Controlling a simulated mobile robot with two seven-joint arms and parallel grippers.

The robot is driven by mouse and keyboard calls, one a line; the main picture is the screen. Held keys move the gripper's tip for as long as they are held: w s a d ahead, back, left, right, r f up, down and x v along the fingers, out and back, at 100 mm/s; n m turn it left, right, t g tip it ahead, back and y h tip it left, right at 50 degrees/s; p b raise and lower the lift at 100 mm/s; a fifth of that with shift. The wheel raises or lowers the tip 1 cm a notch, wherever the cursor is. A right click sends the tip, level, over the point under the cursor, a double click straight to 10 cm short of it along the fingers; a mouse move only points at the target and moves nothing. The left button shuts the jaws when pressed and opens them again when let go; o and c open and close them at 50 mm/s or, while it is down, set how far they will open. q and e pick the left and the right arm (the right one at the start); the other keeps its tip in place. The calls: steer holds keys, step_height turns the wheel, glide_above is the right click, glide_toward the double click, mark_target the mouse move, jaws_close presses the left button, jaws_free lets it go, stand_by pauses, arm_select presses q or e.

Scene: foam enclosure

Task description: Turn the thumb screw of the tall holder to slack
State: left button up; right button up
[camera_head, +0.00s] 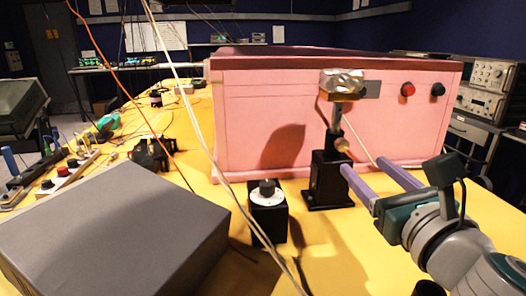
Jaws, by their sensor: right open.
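The tall holder (327,182) is a black upright block on a flat foot, in front of the pink enclosure. A post rises from it to a foil-wrapped piece (342,84) at the top. The thumb screw (342,144) is a small pale brass knob on the holder's upper right side. My right gripper (362,165) comes in from the lower right with two purple fingers spread apart. The nearer fingertip is close to the holder's right side, just below the screw; I cannot tell whether it touches. Nothing shows between the fingers. My left gripper is not in view.
The pink foam enclosure (245,130) stands behind, with red (407,89) and black (438,89) knobs. A short black block with a white dial (267,194) stands left of the holder. A large grey box (115,235) fills the lower left. Cables hang across the view.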

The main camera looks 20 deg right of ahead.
mark_target(343, 147)
steer(key=b+x, duration=0.1)
steer(key=x, duration=0.6)
steer(key=shift+w, duration=0.35)
steer(key=shift+c, duration=0.4)
jaws_close()
